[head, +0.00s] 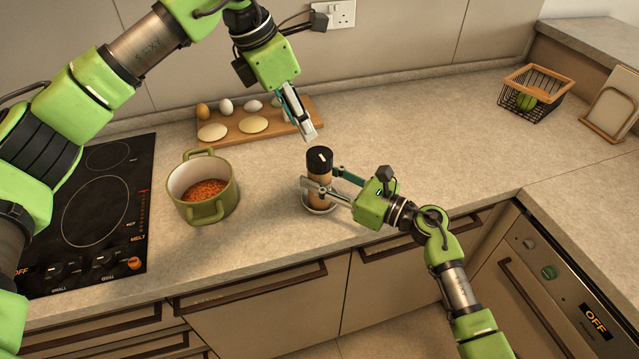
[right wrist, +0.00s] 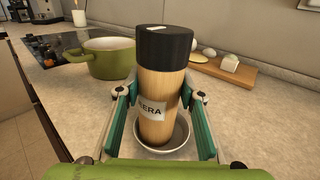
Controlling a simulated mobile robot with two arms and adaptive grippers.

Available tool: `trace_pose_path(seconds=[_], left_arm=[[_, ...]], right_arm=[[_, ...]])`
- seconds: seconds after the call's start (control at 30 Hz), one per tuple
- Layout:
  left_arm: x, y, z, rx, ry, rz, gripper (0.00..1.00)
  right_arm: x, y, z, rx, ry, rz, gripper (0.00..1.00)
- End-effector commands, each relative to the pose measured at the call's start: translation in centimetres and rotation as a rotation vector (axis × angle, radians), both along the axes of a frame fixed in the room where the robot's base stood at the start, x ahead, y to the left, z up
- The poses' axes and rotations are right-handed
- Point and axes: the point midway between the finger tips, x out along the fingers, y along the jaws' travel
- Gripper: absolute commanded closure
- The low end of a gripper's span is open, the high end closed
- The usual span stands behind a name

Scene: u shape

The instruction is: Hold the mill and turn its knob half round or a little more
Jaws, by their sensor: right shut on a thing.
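The mill (head: 319,180) stands upright on a small saucer (head: 319,208) on the counter. It has a wooden body with a label and a black knob (head: 320,160) on top with a white mark. In the right wrist view the mill (right wrist: 157,95) is between the fingers, and the saucer (right wrist: 183,133) is under it. My right gripper (head: 322,182) is shut on the mill's body from the right. My left gripper (head: 308,134) is above and behind the knob, apart from it, pointing down; I cannot tell how far its fingers are apart.
A green pot (head: 233,190) with orange-red contents stands left of the mill, beside the black hob (head: 110,235). A wooden board (head: 270,137) with eggs and pale rounds lies behind. A wire basket (head: 508,104) is at the far right. Counter right of the mill is clear.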

Motion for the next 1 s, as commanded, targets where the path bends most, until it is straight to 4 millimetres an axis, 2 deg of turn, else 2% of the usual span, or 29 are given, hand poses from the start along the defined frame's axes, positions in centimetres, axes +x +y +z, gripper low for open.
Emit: trace_pose_path(seconds=[0.03,0.07,0.17,0.33,0.5,0.6,0.7,0.8,0.9,1.0], left_arm=[[0.0,-0.1,0.0,-0.004,0.002,0.001,0.51],[-0.1,-0.2,-0.1,-0.011,0.004,0.001,0.45],[-0.7,-1.2,-0.2,-0.069,0.020,0.012,0.45],[-3.4,-5.3,0.2,-0.311,0.123,0.070,0.45],[-7.4,-9.5,2.5,-0.627,0.345,0.207,0.45],[-9.1,-11.0,4.4,-0.799,0.510,0.323,0.45],[-10.1,-11.7,6.5,-0.955,0.692,0.460,0.45],[-10.3,-11.7,8.2,-1.095,0.887,0.625,0.45],[-9.6,-11.0,9.2,-1.214,1.088,0.819,0.45],[-8.3,-9.5,9.2,-1.315,1.287,1.041,0.45]], right_arm=[[0.0,0.0,-0.1,-0.001,0.001,0.000,0.99],[0.0,0.0,-0.1,-0.001,0.001,0.000,0.99],[0.0,0.0,-0.1,-0.001,0.001,0.000,0.99],[0.0,0.0,-0.1,-0.001,0.001,0.000,0.99],[0.0,0.0,-0.1,-0.001,0.001,-0.001,0.99],[0.0,0.0,-0.1,-0.001,0.001,-0.001,0.99],[0.0,0.0,-0.1,-0.001,0.001,-0.001,0.99],[0.0,0.0,-0.1,-0.002,0.001,0.000,0.99],[0.0,0.0,-0.1,-0.002,0.001,0.000,0.99],[0.0,0.0,-0.1,-0.001,0.001,0.000,0.99]])
